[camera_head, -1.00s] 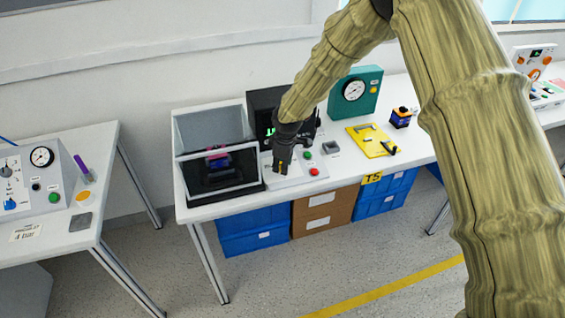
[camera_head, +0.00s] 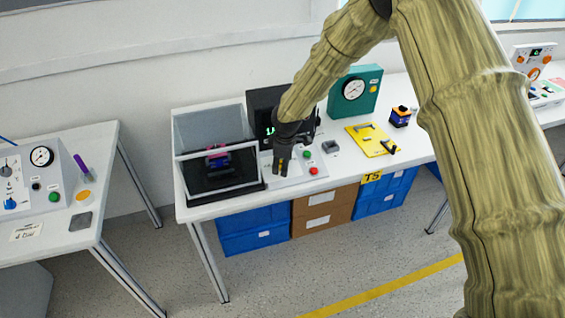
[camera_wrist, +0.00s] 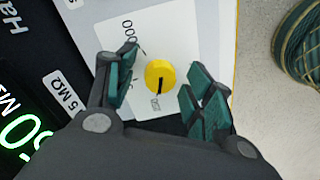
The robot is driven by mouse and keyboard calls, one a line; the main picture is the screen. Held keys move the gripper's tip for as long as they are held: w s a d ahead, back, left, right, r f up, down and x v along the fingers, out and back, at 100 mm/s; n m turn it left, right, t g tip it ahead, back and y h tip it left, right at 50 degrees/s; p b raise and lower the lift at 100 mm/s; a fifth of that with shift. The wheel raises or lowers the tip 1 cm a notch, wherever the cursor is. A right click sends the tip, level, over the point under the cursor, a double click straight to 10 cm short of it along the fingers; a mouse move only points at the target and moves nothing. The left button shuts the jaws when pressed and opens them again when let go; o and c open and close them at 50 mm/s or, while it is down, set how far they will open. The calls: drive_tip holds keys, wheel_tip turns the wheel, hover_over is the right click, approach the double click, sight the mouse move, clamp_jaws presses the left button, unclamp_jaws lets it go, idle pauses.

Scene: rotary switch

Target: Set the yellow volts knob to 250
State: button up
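The yellow knob (camera_wrist: 160,76) is in the wrist view, round, with a dark pointer line running from its middle toward the bottom of the picture. It sits on a white panel with partly hidden printed marks around it. My gripper (camera_wrist: 160,88) is open, with one finger on each side of the knob and a visible gap on both sides. In the head view my gripper (camera_head: 283,165) points down over the panel at the front of the centre table and hides the knob there. The scale marks are too small or covered to read fully.
A black display unit (camera_head: 262,112) with green digits stands behind my gripper. A clear-walled case (camera_head: 217,168) is close on its left. Green and red buttons (camera_head: 314,171) and a yellow plate (camera_head: 372,139) lie to the right.

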drive_tip(key=v, duration=1.2)
idle(0.4)
drive_tip(key=s+d+f+m+g+y, duration=0.1)
drive_tip(key=s+d+f+m, duration=0.3)
drive_tip(key=s+f, duration=0.8)
drive_tip(key=s+d+f+m+g+y, duration=0.1)
drive_tip(key=s+d+f+m, duration=0.3)
drive_tip(key=s+f, duration=0.85)
drive_tip(key=s+d+f+m+h, duration=0.1)
drive_tip(key=s+d+f+m, duration=0.1)
drive_tip(key=s, duration=0.6)
drive_tip(key=s+d+f+m, duration=0.3)
drive_tip(key=s+d, duration=0.4)
drive_tip(key=s, duration=0.1)
drive_tip(key=s+d+f+m+h, duration=0.1)
drive_tip(key=s+d+f+m, duration=0.2)
drive_tip(key=s+d, duration=0.2)
drive_tip(key=s, duration=0.3)
drive_tip(key=shift+f+g+h, duration=0.3)
drive_tip(key=shift+f+g, duration=0.05)
drive_tip(key=shift+g, duration=0.05)
